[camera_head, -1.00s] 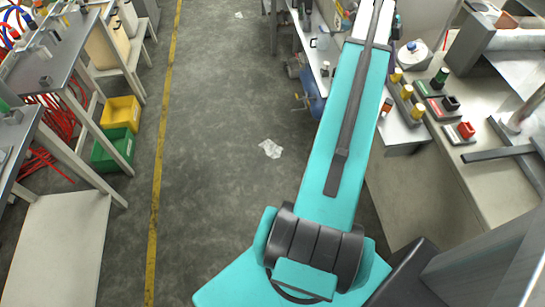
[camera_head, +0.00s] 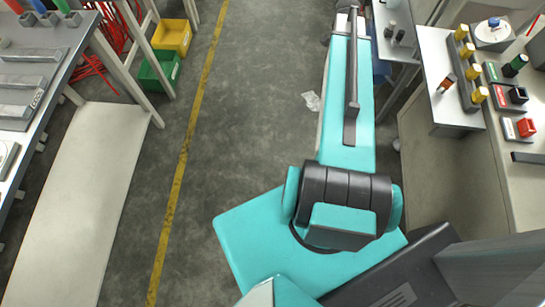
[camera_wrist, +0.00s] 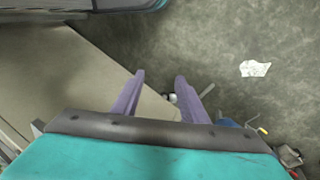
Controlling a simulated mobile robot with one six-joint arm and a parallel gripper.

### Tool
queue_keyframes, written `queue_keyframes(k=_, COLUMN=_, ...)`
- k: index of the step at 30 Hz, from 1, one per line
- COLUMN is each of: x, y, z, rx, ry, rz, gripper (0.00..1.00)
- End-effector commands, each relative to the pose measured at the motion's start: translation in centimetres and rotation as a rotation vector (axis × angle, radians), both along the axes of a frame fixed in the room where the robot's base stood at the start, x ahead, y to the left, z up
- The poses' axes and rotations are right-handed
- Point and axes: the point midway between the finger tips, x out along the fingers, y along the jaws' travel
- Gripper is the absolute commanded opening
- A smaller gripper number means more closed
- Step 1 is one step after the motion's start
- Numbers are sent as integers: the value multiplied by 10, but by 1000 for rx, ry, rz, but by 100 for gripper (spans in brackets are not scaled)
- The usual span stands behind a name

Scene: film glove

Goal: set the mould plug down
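My gripper (camera_wrist: 160,78) shows in the wrist view as two purple fingers standing apart, with nothing held between them. Bench surface and floor show beyond the fingertips. In the head view my teal arm reaches upward and its end is not visible. A small orange and dark plug (camera_head: 446,83) stands on the white bench (camera_head: 450,119) at right, beside a rack of yellow-topped plugs (camera_head: 467,50). I cannot tell for sure whether it is the mould plug.
Green (camera_head: 515,66), black (camera_head: 518,95) and red (camera_head: 526,127) pieces sit on the right bench. A metal workbench (camera_head: 55,80) stands at left, with yellow (camera_head: 172,37) and green (camera_head: 160,71) bins beyond. Paper (camera_wrist: 255,68) lies on the floor. The aisle is mostly clear.

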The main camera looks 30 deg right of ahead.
Motion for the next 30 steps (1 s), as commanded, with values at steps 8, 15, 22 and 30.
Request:
queue_keyframes(k=8, x=12, y=91, z=-72, rx=151, ry=25, rz=350, gripper=40)
queue_keyframes(k=15, x=3, y=166, z=-127, rx=282, ry=50, rz=640, gripper=40)
queue_keyframes(k=22, x=-20, y=234, z=-172, rx=408, ry=74, rz=909, gripper=40)
queue_keyframes(k=30, x=-65, y=304, z=-218, rx=556, ry=108, rz=1212, gripper=40)
